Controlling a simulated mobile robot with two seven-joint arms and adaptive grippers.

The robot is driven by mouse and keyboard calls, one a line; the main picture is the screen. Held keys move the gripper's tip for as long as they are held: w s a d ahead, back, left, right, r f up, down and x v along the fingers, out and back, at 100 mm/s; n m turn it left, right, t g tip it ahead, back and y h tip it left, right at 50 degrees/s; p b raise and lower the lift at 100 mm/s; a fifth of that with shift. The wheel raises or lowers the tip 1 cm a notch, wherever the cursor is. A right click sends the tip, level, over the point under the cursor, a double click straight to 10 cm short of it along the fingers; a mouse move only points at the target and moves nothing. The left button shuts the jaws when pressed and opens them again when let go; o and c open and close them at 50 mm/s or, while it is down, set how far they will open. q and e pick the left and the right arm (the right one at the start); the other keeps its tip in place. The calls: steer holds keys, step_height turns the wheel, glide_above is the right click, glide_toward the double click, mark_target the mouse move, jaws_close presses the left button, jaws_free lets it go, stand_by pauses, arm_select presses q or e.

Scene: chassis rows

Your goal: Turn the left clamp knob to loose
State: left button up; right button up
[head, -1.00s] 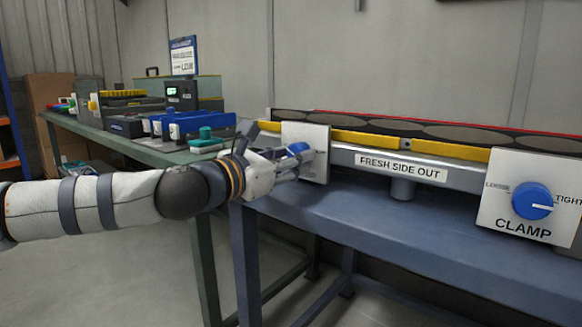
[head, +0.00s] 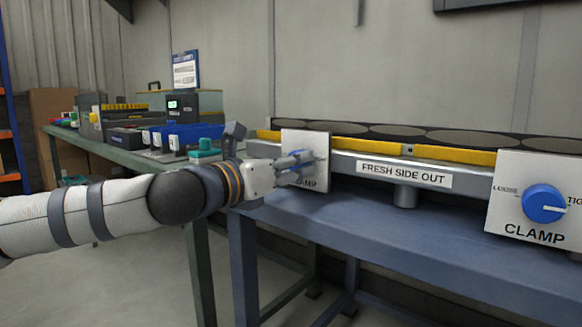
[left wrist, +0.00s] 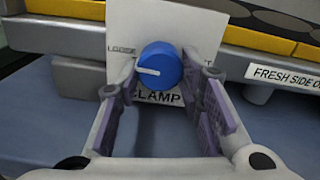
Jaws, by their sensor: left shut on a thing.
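The knob's white pointer line points left, a little below the LOOSE label (left wrist: 121,50). The TIGHT label is mostly hidden behind the right finger. My right gripper is not in view.
A second clamp plate (head: 510,180) with a blue knob (head: 543,204), pointer toward TIGHT, stands at the right. Between them are yellow strips (head: 452,154) and a FRESH SIDE OUT label (head: 403,173). The blue bench (head: 400,235) is clear in front. A green bench (head: 110,148) holds bins behind left.

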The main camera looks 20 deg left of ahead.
arm_select(q)
steer(key=o, duration=1.2)
steer(key=shift+c, duration=0.2)
steer(key=v, duration=1.2)
steer(key=shift+r, duration=0.1)
